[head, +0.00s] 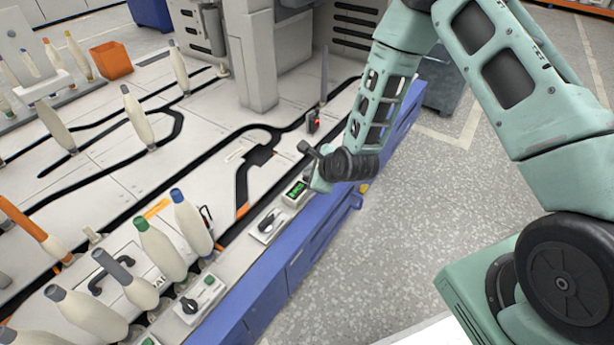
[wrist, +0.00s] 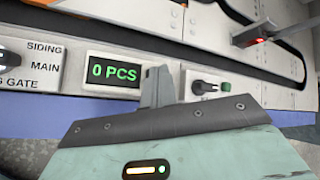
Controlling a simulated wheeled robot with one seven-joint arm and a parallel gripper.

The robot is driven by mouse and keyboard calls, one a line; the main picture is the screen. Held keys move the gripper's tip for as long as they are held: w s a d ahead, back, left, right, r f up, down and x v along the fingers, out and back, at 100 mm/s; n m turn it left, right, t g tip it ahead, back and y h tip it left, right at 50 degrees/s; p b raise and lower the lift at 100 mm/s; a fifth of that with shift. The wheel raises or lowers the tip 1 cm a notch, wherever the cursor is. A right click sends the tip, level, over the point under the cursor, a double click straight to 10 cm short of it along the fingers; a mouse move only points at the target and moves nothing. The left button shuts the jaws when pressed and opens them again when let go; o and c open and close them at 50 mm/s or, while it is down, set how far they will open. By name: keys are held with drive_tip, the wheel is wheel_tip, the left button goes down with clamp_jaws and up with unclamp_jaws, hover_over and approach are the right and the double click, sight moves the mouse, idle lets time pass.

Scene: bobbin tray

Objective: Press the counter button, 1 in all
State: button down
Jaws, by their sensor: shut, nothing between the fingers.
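The counter (head: 296,192) is a small box with a lit green display near the front edge of the bench. In the wrist view the counter (wrist: 113,72) reads "0 PCS". My gripper (head: 316,183) is just right of the display in the head view. In the wrist view my gripper (wrist: 157,86) is shut and empty, its fingers standing in front of the panel just right of the display. I cannot make out the counter's button; the fingers cover that part. Whether the fingertips touch the panel, I cannot tell.
Right of the counter in the wrist view is a panel with a black knob and green button (wrist: 228,87). Left is a "SIDING / MAIN" switch (wrist: 12,58). Several bobbins, including a blue-topped one (head: 192,226), stand on the bench. A red-lit device (head: 313,122) stands behind.

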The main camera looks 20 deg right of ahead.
drive_tip(key=shift+r+p, duration=0.8)
drive_tip(key=shift+r, duration=0.1)
wheel_tip(320, 180, up, 5)
drive_tip(key=p, duration=0.4)
idle(0.7)
